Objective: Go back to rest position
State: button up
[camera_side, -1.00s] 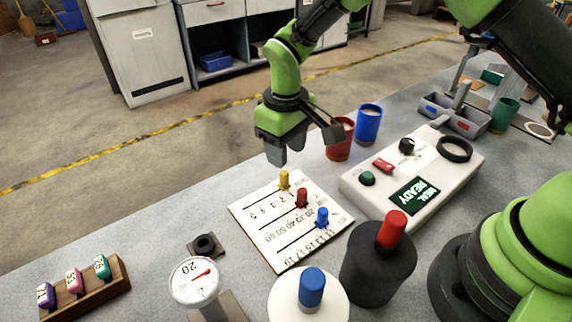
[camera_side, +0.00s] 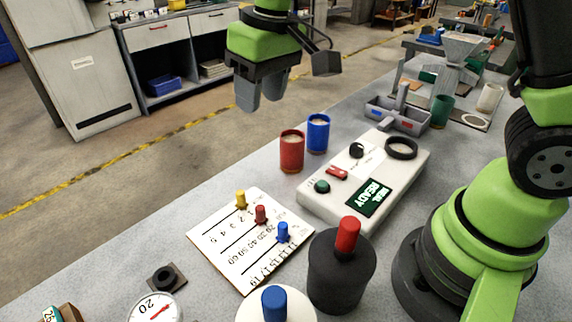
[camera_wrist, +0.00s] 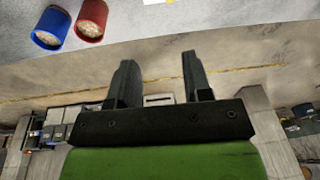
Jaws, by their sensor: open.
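My gripper (camera_side: 261,104) is raised in the air at the top of the side view, above and left of the cups. It is empty, touches nothing, and its two fingers stand apart. In the wrist view my gripper (camera_wrist: 160,75) shows both dark fingers spread, with nothing between them. The red cup (camera_side: 291,152) and the blue cup (camera_side: 318,134) stand upright on the grey table with pale grain in them. Both cups also show at the top left of the wrist view.
A white control box (camera_side: 385,165) reads "MEAL READY". A white peg board (camera_side: 226,240) holds yellow, red and blue pegs. A black pot (camera_side: 340,275) with a red knob, a dial gauge (camera_side: 153,312) and a grey divided tray (camera_side: 408,124) also stand on the table.

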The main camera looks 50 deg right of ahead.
jog(key=s+d+r+m+t, duration=0.2)
jog(key=s+r, duration=0.2)
jog(key=s, duration=0.5)
jog(key=s+d+r+m+t+y, duration=0.1)
jog(key=s+d+r+m+t, duration=0.2)
jog(key=s, duration=0.6)
jog(key=shift+s+r, duration=0.25)
jog(key=shift+r, duration=0.5)
jog(key=shift+d, duration=0.1)
dwell(2.0)
